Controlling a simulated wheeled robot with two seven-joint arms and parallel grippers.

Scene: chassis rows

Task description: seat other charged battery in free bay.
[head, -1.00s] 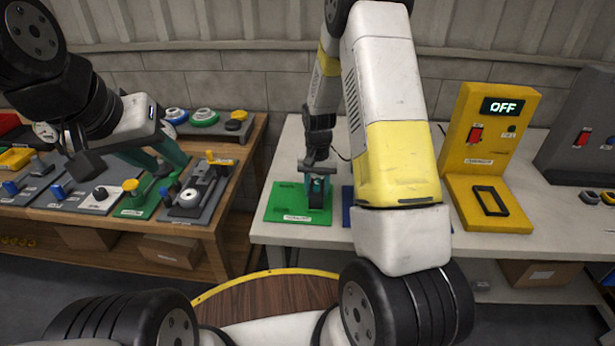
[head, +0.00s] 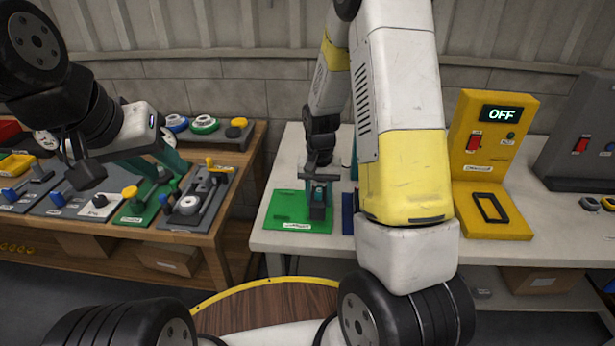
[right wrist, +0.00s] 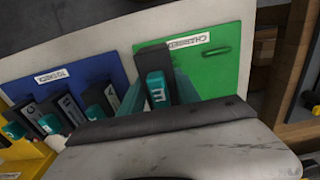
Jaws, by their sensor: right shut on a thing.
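My right gripper (head: 318,192) is shut on a dark battery (head: 318,212) at the green mat (head: 284,208). In the right wrist view the battery (right wrist: 153,60) is upright between the teal fingers, with a teal lettered face. Whether its base touches the mat is hidden. The mat's label in that view reads "CHARGED". The yellow station (head: 483,150) shows "OFF" above a red switch; the black-framed bay (head: 490,208) on its base looks empty. My left gripper (head: 163,163) has its teal fingers apart, empty, over the wooden bench.
A blue mat (right wrist: 78,75) beside the green one bears several dark batteries with teal faces (right wrist: 52,124). A grey station (head: 582,140) stands at the far right. The wooden bench (head: 215,222) at left is crowded with knobs and levers. My right forearm hides part of the white bench (head: 350,250).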

